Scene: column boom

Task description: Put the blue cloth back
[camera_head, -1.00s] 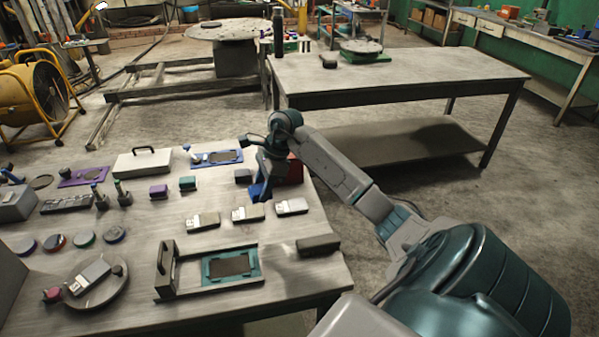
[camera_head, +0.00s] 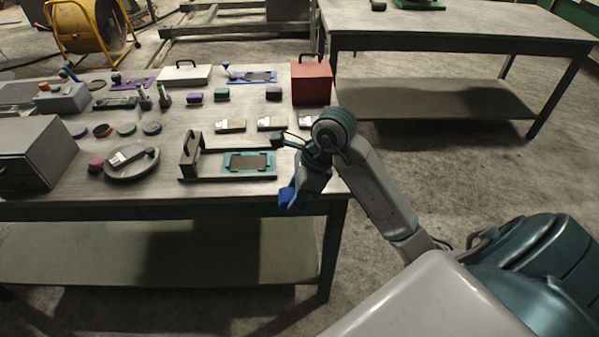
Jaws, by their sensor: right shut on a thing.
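My right gripper (camera_head: 292,188) is shut on the blue cloth (camera_head: 287,197), a small blue piece that shows below the wrist. The fingers are mostly hidden by the wrist and the cloth. I cannot tell how high the cloth is above the bench. My left gripper is out of view.
A red box (camera_head: 312,84) stands at the back right of the bench. Several small blocks, discs and tools fill the middle and left, with a grey cabinet (camera_head: 37,153) at far left. Another table (camera_head: 450,22) stands behind, with open floor between.

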